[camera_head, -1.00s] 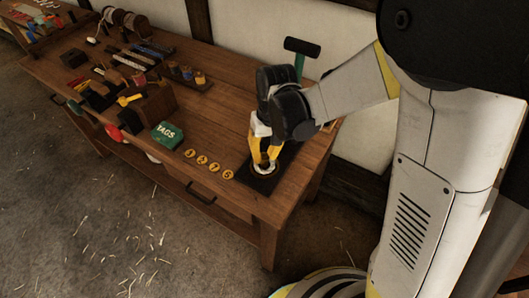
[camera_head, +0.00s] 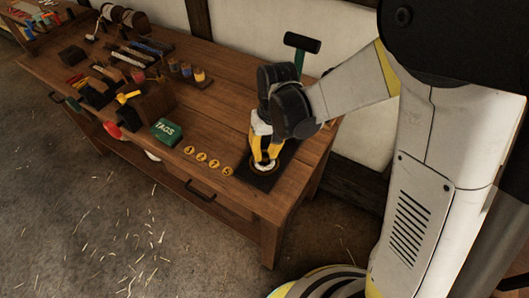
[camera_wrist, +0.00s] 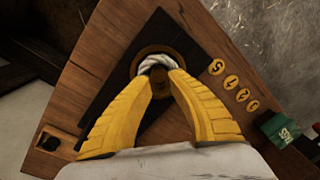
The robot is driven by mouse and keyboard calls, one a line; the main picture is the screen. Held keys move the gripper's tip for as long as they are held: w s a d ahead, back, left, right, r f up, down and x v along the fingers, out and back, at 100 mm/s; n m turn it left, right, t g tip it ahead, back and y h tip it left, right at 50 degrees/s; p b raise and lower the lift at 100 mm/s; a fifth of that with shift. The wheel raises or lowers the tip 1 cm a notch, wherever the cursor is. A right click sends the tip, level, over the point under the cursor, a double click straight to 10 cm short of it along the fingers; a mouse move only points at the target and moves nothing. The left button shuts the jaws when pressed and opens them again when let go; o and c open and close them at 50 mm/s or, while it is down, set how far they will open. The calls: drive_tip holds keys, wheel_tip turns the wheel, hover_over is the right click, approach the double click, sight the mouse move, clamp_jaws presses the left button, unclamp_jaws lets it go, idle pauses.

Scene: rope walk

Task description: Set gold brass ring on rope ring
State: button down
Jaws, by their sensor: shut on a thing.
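A white rope ring (camera_wrist: 157,62) sits between the fingertips of my gripper (camera_wrist: 161,76), which is shut on it. The ring also shows as a pale band in the head view (camera_head: 265,166). A brownish, dull-gold round rim (camera_wrist: 137,63) shows around and beneath the rope ring in the wrist view. It may be the brass ring, but I cannot tell for sure. All this is low over a black mat (camera_wrist: 110,95) near the bench's corner. My fingers hide the near side of the ring, and I cannot tell whether it touches the mat.
Several gold numbered discs (camera_head: 201,157) lie left of the mat on the wooden bench (camera_head: 213,125). A green TAGS box (camera_head: 166,131) stands beyond them. A green-handled mallet (camera_head: 300,50) rises behind my gripper. Racks and tools crowd the bench's far left.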

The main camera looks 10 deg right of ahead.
drive_tip(key=shift+f, duration=0.1)
drive_tip(key=shift+f+b, duration=0.5)
drive_tip(key=shift+b, duration=0.1)
drive_tip(key=c, duration=1.3)
unclamp_jaws()
drive_tip(key=shift+o, duration=0.2)
wheel_tip(320, 180, up, 12)
drive_tip(key=d, duration=0.1)
drive_tip(key=shift+w, duration=0.15)
drive_tip(key=shift+d, duration=0.1)
